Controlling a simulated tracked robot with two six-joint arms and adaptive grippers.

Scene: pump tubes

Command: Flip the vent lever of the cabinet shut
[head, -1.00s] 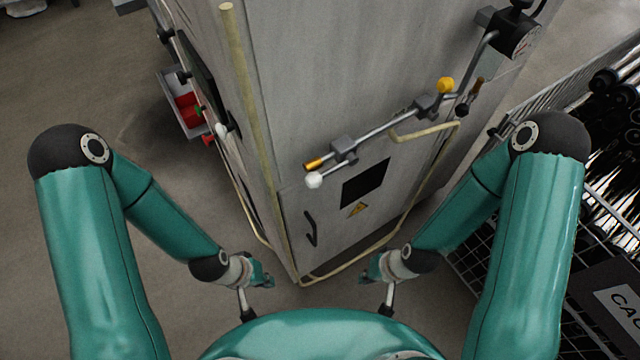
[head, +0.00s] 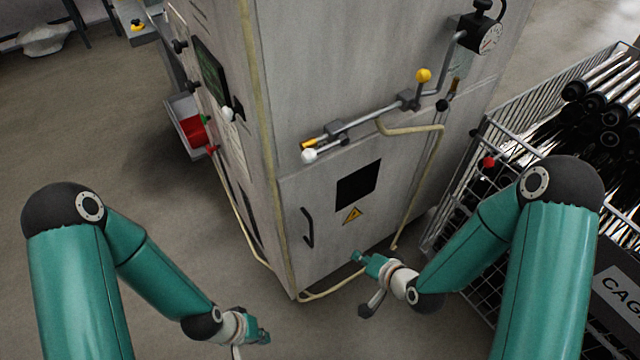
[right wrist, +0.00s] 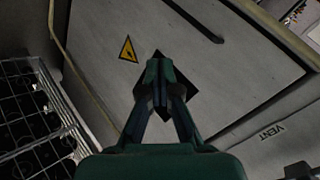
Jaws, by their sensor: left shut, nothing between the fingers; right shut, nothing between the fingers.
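The grey cabinet (head: 330,60) stands ahead with its corner towards me. A pipe (head: 370,117) runs across its front face; a white-knobbed lever (head: 309,156) is at the left valve and a yellow-knobbed one (head: 423,75) at the right valve. The VENT label (right wrist: 272,133) shows in the right wrist view, on the side of the left valve; the lever itself is not clear there. My right gripper (head: 357,256) is shut and empty, low before the cabinet door, below the levers and apart from them. It also shows in the right wrist view (right wrist: 158,70). My left gripper (head: 264,337) is shut and empty, lower left.
The door has a dark handle (head: 307,228), a black window (head: 358,185) and a yellow warning sign (head: 352,215). A cream tube (head: 415,190) loops round the front. A wire cage (head: 470,185) with black-ended tubes stands right.

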